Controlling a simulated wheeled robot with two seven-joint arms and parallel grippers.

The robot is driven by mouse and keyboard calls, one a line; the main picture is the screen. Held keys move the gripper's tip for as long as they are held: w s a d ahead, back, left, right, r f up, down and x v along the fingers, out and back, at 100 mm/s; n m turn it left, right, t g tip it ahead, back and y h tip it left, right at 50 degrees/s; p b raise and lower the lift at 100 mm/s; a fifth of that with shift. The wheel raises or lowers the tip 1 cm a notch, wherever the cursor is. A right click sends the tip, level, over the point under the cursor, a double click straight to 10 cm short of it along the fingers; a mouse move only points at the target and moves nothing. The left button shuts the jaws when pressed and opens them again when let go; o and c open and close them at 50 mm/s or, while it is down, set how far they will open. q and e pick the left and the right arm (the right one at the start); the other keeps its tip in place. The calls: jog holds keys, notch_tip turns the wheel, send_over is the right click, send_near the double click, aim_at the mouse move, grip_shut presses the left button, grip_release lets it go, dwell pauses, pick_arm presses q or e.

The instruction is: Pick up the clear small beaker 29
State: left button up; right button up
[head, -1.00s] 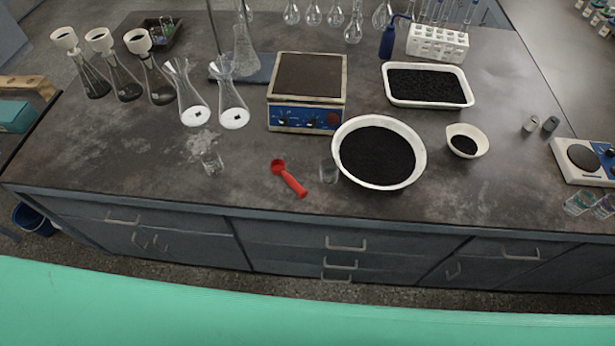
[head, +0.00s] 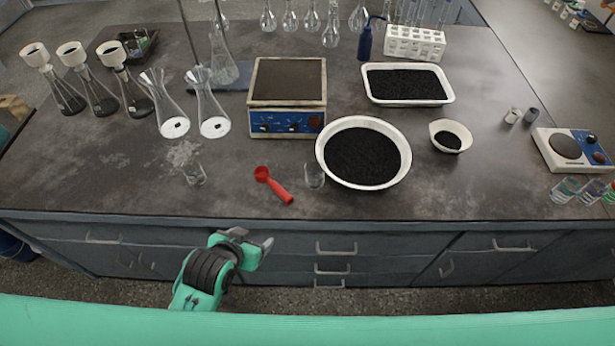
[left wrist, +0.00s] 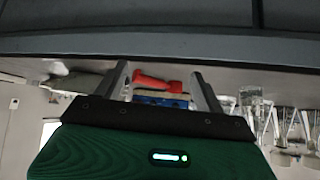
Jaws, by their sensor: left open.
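Two small clear beakers stand near the front of the dark bench in the head view: one at the left (head: 195,174), and one (head: 315,175) between the red scoop (head: 273,184) and the large white bowl. I cannot read a number on either. My left gripper (head: 252,240) is open and empty, in front of the bench's front edge and short of both beakers. In the left wrist view, its two fingers stand apart, with the red scoop (left wrist: 158,84) showing beyond and between them. My right gripper is not in view.
The large white bowl (head: 405,160) of black grains is close to the right beaker. A hotplate (head: 287,122) stands behind the scoop. Flasks (head: 212,115) stand behind the left beaker. The bench front between the left beaker and the scoop is clear.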

aim_at(310, 181)
pick_arm(q)
jog(key=w+d+t+h, duration=0.1)
jog(key=w+d, duration=0.3)
jog(key=w+d+m+t+h, duration=0.1)
jog(key=w+d, duration=0.3)
jog(key=w, duration=0.1)
jog(key=w+d+r+t+h+p, duration=0.1)
jog(key=w+d+t, duration=0.1)
jog(key=w, duration=0.3)
jog(key=shift+w+d+r+m, duration=0.1)
jog(key=shift+d+m, duration=0.3)
jog(key=shift+d, duration=0.5)
jog(key=shift+p+x, duration=0.35)
jog(key=shift+x, duration=0.6)
jog(key=x, duration=0.4)
jog(key=shift+s+d+f+p, duration=0.2)
jog(key=shift+f+p, duration=0.05)
jog(key=shift+p, duration=0.15)
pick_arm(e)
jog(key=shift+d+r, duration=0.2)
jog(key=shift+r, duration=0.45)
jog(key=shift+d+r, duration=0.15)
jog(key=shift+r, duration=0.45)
pick_arm(q)
jog(key=shift+c, duration=0.4)
jog(key=c, duration=1)
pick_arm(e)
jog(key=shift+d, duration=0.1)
